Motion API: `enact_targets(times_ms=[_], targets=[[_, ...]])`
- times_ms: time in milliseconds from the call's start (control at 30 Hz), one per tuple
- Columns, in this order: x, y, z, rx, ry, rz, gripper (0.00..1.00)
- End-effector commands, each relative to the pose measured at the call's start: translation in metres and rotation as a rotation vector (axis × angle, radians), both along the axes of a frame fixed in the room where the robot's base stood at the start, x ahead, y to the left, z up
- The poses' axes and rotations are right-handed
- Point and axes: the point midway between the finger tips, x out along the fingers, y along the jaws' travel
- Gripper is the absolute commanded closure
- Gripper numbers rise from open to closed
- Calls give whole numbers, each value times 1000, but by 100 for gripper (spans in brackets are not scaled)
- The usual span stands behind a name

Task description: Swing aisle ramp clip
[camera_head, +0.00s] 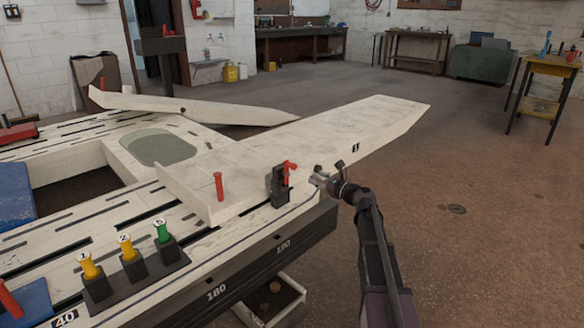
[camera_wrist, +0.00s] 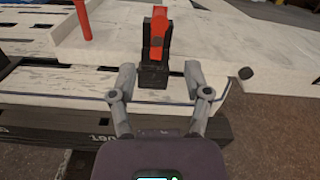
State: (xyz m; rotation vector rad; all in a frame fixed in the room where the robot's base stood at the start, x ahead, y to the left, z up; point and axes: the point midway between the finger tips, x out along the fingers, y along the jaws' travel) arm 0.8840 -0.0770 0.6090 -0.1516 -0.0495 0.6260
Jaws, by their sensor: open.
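A clip with a black body and a red lever (camera_head: 290,168) stands at the bench's right edge, beside the long white ramp (camera_head: 345,122). In the wrist view the red lever (camera_wrist: 160,35) stands upright above its black body (camera_wrist: 154,72), straight ahead between my fingers. My gripper (camera_head: 318,176) is open and empty, just right of the clip in the head view. In the wrist view my gripper (camera_wrist: 160,82) has its fingers spread on both sides of the clip, apart from it. Whether the fingertips reach past the body is hard to tell.
A red peg (camera_head: 218,186) stands left of the clip. Yellow and green numbered pegs (camera_head: 125,246) sit in black holders at the front left. A second white ramp (camera_head: 190,106) lies behind. The floor (camera_head: 500,200) at the right is open.

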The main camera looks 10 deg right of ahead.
Motion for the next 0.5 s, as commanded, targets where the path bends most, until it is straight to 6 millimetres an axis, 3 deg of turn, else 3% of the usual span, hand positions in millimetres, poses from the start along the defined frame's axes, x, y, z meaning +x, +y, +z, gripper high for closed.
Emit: enact_targets(times_ms=[500], targets=[[58,40,0,0,0,1,37]])
